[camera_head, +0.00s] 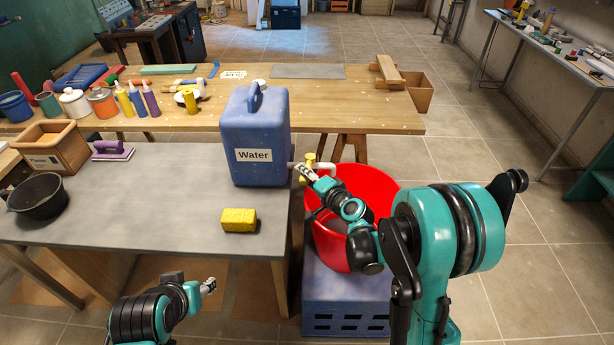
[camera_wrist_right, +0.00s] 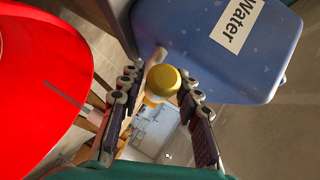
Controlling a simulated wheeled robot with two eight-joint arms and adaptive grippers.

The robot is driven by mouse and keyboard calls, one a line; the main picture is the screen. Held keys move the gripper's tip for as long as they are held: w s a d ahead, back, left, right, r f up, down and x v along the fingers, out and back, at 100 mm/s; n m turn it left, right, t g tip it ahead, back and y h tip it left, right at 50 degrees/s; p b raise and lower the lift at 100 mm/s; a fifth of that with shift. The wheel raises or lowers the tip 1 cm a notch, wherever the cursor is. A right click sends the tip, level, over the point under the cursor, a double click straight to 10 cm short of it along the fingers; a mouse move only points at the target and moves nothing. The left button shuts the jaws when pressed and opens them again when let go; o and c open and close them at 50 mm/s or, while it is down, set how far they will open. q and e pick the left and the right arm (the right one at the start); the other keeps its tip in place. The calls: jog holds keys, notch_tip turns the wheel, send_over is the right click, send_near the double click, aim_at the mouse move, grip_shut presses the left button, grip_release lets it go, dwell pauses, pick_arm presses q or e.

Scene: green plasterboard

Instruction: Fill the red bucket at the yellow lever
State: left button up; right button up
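The blue water tank (camera_head: 255,140), labelled "Water", stands at the right end of the grey table. The yellow lever (camera_head: 309,159) is on its tap, above the red bucket (camera_head: 385,184). The bucket stands on a blue crate (camera_head: 345,292). My right gripper (camera_head: 303,172) is at the tap. In the right wrist view its open fingers (camera_wrist_right: 158,92) lie either side of the lever's round yellow knob (camera_wrist_right: 163,79), with small gaps visible. My right arm hides part of the bucket, and I cannot tell its water level. My left gripper (camera_head: 209,286) is low before the table, its opening unclear.
A yellow sponge (camera_head: 239,220), a black bucket (camera_head: 38,197), a wooden box (camera_head: 50,146) and a purple trowel (camera_head: 112,151) are on the grey table. A wooden bench (camera_head: 370,116) with bottles and tools is behind. The floor at right is clear.

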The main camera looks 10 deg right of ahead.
dwell(0.3)
jog(key=v, duration=1.2)
dwell(6.5)
